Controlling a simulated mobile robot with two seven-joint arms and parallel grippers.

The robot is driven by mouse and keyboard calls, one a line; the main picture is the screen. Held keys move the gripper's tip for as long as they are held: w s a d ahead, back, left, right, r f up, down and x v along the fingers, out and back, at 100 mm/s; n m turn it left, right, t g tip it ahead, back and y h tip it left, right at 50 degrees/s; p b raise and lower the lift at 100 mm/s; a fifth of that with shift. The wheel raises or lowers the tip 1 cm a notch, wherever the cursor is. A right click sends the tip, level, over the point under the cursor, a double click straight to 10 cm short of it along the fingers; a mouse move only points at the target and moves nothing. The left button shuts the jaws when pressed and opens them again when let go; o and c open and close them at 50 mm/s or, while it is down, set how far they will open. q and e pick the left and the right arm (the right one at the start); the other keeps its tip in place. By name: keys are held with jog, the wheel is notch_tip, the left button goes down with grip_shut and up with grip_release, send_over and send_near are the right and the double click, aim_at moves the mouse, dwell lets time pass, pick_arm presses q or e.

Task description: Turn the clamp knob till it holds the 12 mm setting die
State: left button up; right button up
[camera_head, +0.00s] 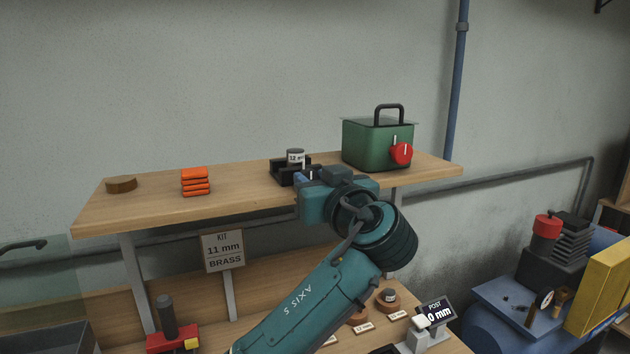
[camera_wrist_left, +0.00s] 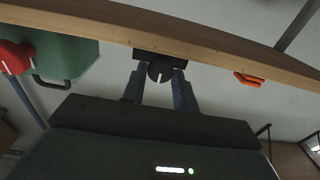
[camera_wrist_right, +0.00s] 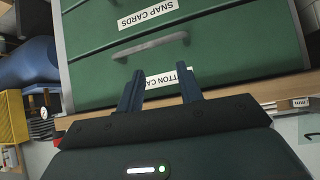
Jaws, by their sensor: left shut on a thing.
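The setting die (camera_head: 295,157), a small dark cylinder with a pale label that seems to read 12 mm, stands upright in the black clamp (camera_head: 283,176) on the upper shelf. My left gripper (camera_head: 305,176) is at the clamp's front right, its fingers mostly hidden by my wrist. In the left wrist view, its fingers are shut on the round black clamp knob (camera_wrist_left: 160,71), which has a white mark. Whether the clamp jaws touch the die cannot be told. My right gripper (camera_wrist_right: 161,84) is open and empty before green drawers.
On the shelf (camera_head: 235,199) are a green box (camera_head: 365,148) with a red knob, orange blocks (camera_head: 195,182) and a wooden disc (camera_head: 121,184). A kit sign (camera_head: 223,250) reads 11 mm brass. A drawer handle (camera_wrist_right: 150,46) is near my right gripper.

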pick_arm(q)
jog(key=shift+c, duration=1.2)
jog(key=shift+f+m+b, duration=0.1)
jog(key=shift+m+b, duration=0.35)
jog(key=shift+m, duration=2.35)
pick_arm(e)
jog(key=shift+w+a, duration=0.1)
jog(key=shift+f, duration=0.15)
pick_arm(q)
jog(key=o, duration=1)
jog(key=shift+c, duration=0.2)
